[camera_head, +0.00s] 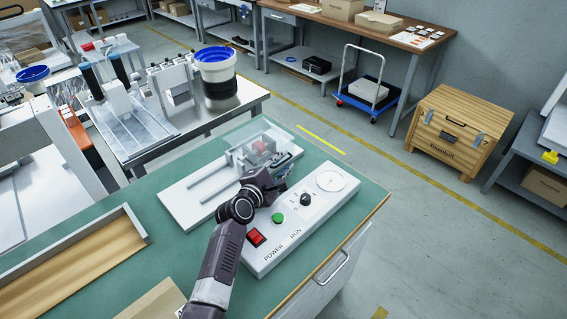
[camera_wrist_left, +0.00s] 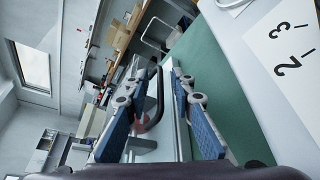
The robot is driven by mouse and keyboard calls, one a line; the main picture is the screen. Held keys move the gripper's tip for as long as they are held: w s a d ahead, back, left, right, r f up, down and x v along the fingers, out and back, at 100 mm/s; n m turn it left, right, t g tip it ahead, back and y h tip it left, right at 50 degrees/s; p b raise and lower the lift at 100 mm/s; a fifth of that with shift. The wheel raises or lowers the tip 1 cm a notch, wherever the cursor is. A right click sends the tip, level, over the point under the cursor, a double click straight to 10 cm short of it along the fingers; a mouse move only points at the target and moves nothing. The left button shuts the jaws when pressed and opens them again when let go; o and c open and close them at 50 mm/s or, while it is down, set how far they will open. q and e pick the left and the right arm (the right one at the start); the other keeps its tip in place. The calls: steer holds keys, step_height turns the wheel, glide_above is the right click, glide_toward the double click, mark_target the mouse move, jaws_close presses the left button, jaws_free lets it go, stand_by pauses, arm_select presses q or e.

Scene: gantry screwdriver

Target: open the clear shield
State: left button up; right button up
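The clear shield (camera_head: 262,138) is a see-through box on a white machine base (camera_head: 190,205) on the green bench. My left gripper (camera_head: 284,177) is at the near right side of the shield, above the control panel. In the left wrist view the gripper (camera_wrist_left: 157,72) has its two blue-padded fingers apart. A dark curved handle (camera_wrist_left: 159,90) shows between them, and I cannot tell whether either finger touches it. My right gripper is out of view.
The white control panel (camera_head: 300,220) beside the base has a red power switch (camera_head: 256,237), a green button (camera_head: 278,218) and a black knob (camera_head: 305,199).

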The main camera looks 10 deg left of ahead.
arm_select(q)
jaws_close()
stand_by(0.4)
